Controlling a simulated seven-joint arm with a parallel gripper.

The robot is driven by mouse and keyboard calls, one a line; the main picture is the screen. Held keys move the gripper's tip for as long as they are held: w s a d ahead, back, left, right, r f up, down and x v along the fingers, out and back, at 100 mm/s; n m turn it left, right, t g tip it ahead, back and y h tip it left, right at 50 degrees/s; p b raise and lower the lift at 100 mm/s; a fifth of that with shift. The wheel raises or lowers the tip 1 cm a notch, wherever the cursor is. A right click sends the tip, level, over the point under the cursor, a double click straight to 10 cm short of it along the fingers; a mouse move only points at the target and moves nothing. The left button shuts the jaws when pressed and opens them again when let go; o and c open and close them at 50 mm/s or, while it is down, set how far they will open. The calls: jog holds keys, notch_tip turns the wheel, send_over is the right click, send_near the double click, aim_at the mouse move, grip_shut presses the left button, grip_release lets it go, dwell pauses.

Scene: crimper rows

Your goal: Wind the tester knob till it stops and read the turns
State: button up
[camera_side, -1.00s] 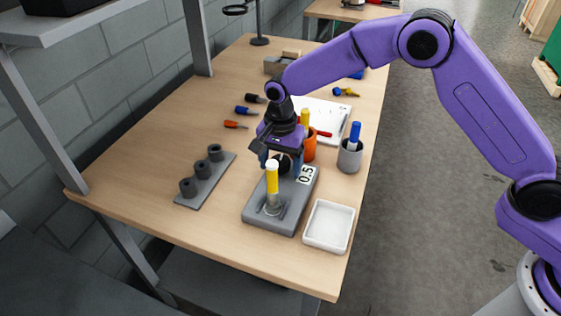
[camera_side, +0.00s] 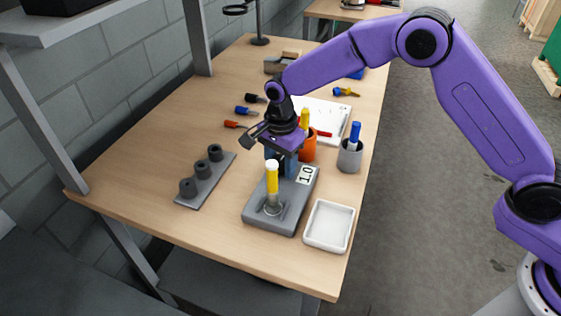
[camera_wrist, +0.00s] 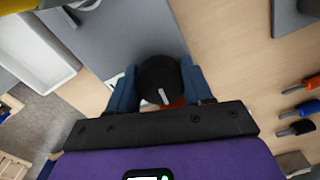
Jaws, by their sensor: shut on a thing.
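The tester is a grey block (camera_side: 262,222) on the table, with a label (camera_side: 306,174) that reads 1.0. A yellow-capped tool (camera_side: 272,178) stands upright in a clear socket at its front end. My gripper (camera_side: 281,163) is at the tester's back end. In the wrist view my gripper (camera_wrist: 160,90) has its blue fingers on either side of the round black knob (camera_wrist: 158,72), shut on it. A white mark on the knob points toward the palm. In the side view the fingers mostly hide the knob.
A white tray (camera_side: 329,245) lies right of the tester. Orange (camera_side: 309,153) and grey (camera_side: 349,158) cups with tools stand close behind and right. Small coloured tools lie behind left.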

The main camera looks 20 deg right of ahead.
jog(key=m, duration=1.2)
jog(key=o, duration=1.1)
jog(key=shift+c, duration=0.2)
jog(key=shift+r, duration=3.5)
